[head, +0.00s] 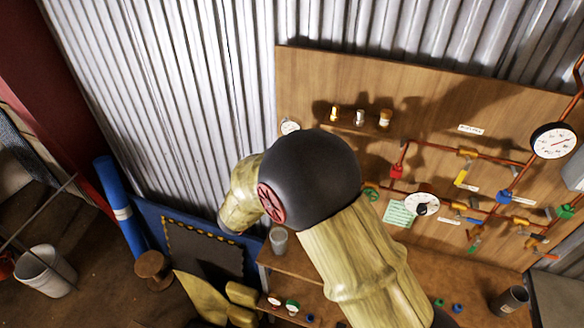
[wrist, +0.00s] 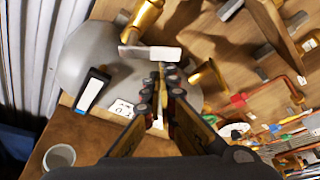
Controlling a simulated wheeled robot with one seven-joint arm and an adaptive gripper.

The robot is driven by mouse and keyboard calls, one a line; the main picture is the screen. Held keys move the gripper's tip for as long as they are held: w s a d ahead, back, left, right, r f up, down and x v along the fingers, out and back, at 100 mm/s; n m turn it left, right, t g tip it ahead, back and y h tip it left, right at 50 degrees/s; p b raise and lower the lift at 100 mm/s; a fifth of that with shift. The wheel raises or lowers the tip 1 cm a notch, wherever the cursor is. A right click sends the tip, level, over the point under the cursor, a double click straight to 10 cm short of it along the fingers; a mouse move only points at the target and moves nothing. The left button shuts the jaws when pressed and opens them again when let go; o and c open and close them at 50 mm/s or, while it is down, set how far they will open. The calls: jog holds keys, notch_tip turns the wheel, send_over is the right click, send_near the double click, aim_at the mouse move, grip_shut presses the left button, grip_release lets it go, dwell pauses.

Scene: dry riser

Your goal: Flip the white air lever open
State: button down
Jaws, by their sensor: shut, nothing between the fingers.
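In the wrist view, a white lever (wrist: 150,52) lies roughly level beneath a brass valve body (wrist: 147,15), in front of a large grey rounded shape (wrist: 85,55). My gripper (wrist: 168,80) is shut and empty. Its fingertips show just below the right end of the white lever; I cannot tell whether they touch it. A black lever with a blue and white face (wrist: 92,90) stands to the left of the fingers. In the head view my arm covers this part of the board, and neither the gripper nor the white lever shows.
The wooden board (head: 300,75) carries copper pipes with coloured levers and a dial gauge (head: 553,140) at the right. A round white dial (head: 421,204) sits near its middle. A grey cup (head: 278,240) stands on the bench below; it also shows in the wrist view (wrist: 59,157).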

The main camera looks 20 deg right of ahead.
jog(key=shift+w+a+r+n+h+p, duration=0.2)
jog(key=shift+r+n+p, duration=0.3)
jog(key=shift+p, duration=0.4)
jog(key=shift+w+a+r+n+h+p, duration=0.1)
jog(key=shift+a+r+n+h+p, duration=0.15)
jog(key=shift+r+p, duration=0.5)
jog(key=shift+w+a+r+n+h+p, duration=0.15)
jog(key=shift+r+n+p, duration=0.3)
jog(key=shift+p, duration=0.6)
jog(key=shift+w+a+r, duration=0.1)
jog(key=shift+w+a, duration=0.05)
jog(key=shift+a, duration=0.05)
